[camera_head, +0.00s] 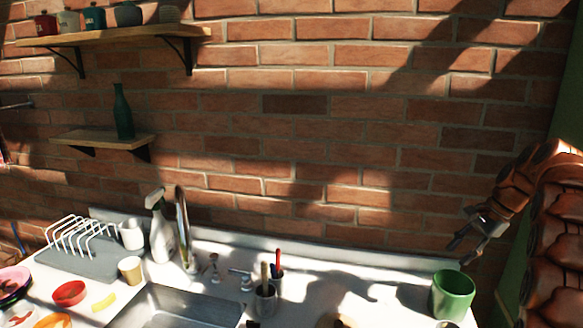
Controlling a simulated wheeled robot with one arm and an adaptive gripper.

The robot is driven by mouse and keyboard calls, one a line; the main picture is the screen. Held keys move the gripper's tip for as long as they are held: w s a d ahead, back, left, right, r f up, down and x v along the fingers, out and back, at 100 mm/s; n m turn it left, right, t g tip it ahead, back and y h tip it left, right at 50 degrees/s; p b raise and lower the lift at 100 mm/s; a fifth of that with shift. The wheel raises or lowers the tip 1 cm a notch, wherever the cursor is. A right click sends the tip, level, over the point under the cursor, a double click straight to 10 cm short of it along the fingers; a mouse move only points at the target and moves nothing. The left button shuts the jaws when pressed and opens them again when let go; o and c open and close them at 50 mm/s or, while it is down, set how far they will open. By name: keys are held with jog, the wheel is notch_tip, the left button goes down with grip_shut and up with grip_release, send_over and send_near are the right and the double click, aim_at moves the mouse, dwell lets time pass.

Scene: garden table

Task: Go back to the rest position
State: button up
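My gripper (463,250) is at the right of the view, at the end of my brown arm. Its fingers point down and left, with a gap between them, and I see nothing held. It is in front of the brick wall, above the back edge of the white counter (350,290). In the picture it is just above the green pot (453,296), and the two look apart.
A sink (180,308) with a faucet (183,230) is set in the counter. A spray bottle (161,230), a dish rack (80,240) and a cup with utensils (265,301) stand nearby. Two wall shelves (110,35) are at the upper left.

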jog(key=s+a+r+n+g+h, duration=0.2)
jog(key=s+a+n, duration=0.4)
jog(key=s+a, duration=1.25)
jog(key=s+a+f+n+h, duration=0.1)
jog(key=s+a+f+n, duration=0.2)
jog(key=s, duration=0.8)
jog(key=s+a+f+n+g+h, duration=0.1)
jog(key=s+a+f+n, duration=0.2)
jog(key=s, duration=0.8)
notch_tip(320, 180, down, 2)
jog(key=shift+a+f+n+h, duration=0.15)
jog(key=shift+a+n+h, duration=0.2)
jog(key=shift+n, duration=0.75)
